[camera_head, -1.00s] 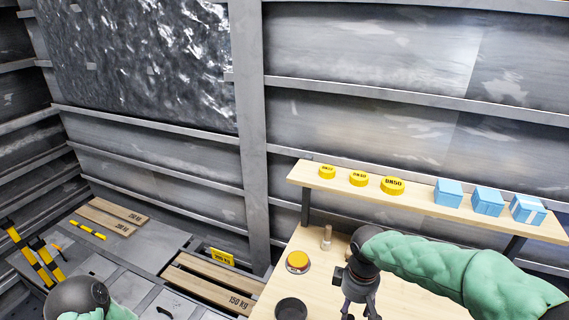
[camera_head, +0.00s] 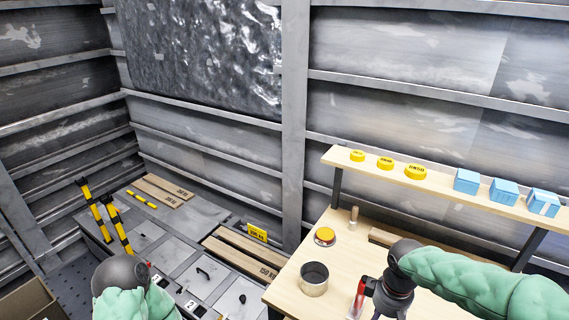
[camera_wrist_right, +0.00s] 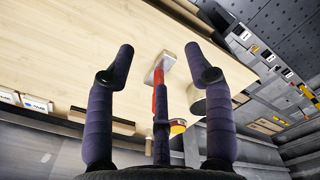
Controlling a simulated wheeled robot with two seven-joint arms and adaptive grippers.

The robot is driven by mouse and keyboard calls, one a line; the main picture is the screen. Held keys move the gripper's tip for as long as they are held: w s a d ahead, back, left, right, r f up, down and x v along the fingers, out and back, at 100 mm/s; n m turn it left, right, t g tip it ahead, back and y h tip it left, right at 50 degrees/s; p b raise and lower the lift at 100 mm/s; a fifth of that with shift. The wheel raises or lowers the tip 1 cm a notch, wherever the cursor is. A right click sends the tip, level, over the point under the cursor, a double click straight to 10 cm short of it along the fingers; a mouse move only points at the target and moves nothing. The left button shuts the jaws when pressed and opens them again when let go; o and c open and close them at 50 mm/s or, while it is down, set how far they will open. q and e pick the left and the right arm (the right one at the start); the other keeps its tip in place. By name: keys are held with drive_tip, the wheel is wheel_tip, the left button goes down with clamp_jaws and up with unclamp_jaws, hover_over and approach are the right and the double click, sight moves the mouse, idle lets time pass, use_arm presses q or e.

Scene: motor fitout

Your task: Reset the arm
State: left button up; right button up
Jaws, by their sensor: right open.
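My right arm comes in from the right in the head view, bent over the wooden table (camera_head: 455,308). My right gripper (camera_head: 378,309) points down near the table. A red-handled tool with a metal end (camera_wrist_right: 161,98) shows between the fingers, with visible gaps on both sides. It also shows in the head view as a red tool (camera_head: 357,298) beside the gripper. My left arm shows only as a green sleeve and dark joint at the bottom left; its gripper is out of sight.
A metal cup (camera_head: 314,280), a yellow-and-red round piece (camera_head: 325,236) and a wooden peg (camera_head: 354,216) stand on the table. The shelf (camera_head: 440,192) behind holds yellow discs (camera_head: 386,163) and blue boxes (camera_head: 504,191). Left lies a grey platform (camera_head: 190,222) with planks.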

drive_tip(key=a+f+m+y, duration=0.1)
drive_tip(key=a+f, duration=0.3)
drive_tip(key=f, duration=0.5)
drive_tip(key=a+f+m+y, duration=0.2)
drive_tip(key=a+f, duration=0.3)
drive_tip(key=f, duration=0.3)
drive_tip(key=s+a+f+m, duration=0.2)
drive_tip(key=s+f, duration=0.3)
drive_tip(key=f, duration=0.2)
drive_tip(key=s+a+f+m, duration=0.3)
drive_tip(key=s+f, duration=0.2)
drive_tip(key=f, duration=0.2)
drive_tip(key=shift+y, duration=0.4)
drive_tip(key=shift+f, duration=0.1)
